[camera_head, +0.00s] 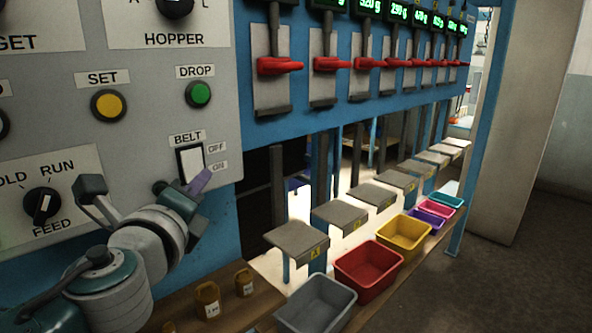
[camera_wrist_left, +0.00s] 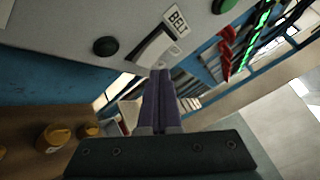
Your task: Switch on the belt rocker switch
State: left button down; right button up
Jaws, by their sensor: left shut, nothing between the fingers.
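The belt rocker switch (camera_head: 190,162) is a white rocker in a dark frame on the grey control panel, under the BELT label, with OFF marked at its upper right and ON at its lower right. My left gripper (camera_head: 203,180) has its purple fingers closed at the lower right edge of the switch, near the ON label. In the left wrist view the shut fingers (camera_wrist_left: 160,80) point at the switch (camera_wrist_left: 152,48) and cover part of its lower end. I cannot tell whether the fingertips touch it. My right gripper is not in view.
A green DROP button (camera_head: 199,93) and a yellow SET button (camera_head: 108,105) sit above, and the FEED knob (camera_head: 42,205) is at lower left. Red levers (camera_head: 279,66) line the blue frame. Grey platforms (camera_head: 297,238) and coloured bins (camera_head: 368,264) stand to the right. Brass weights (camera_head: 207,299) rest below.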

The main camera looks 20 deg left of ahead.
pick_arm(q)
jog(key=shift+a, duration=0.1)
dwell(0.4)
jog(key=shift+w+a, duration=0.2)
jog(key=shift+a, duration=0.1)
jog(key=shift+w+a+b, duration=0.1)
jog(key=shift+a+b, duration=0.2)
dwell(0.6)
jog(key=shift+d, duration=0.1)
jog(key=shift+s+d, duration=0.3)
jog(key=shift+d, duration=0.35)
jog(key=d, duration=0.1)
jog(key=s+d, duration=0.1)
jog(key=d, duration=0.1)
jog(key=s+d+p, duration=0.1)
jog(key=shift+d+r, duration=0.3)
dwell(0.5)
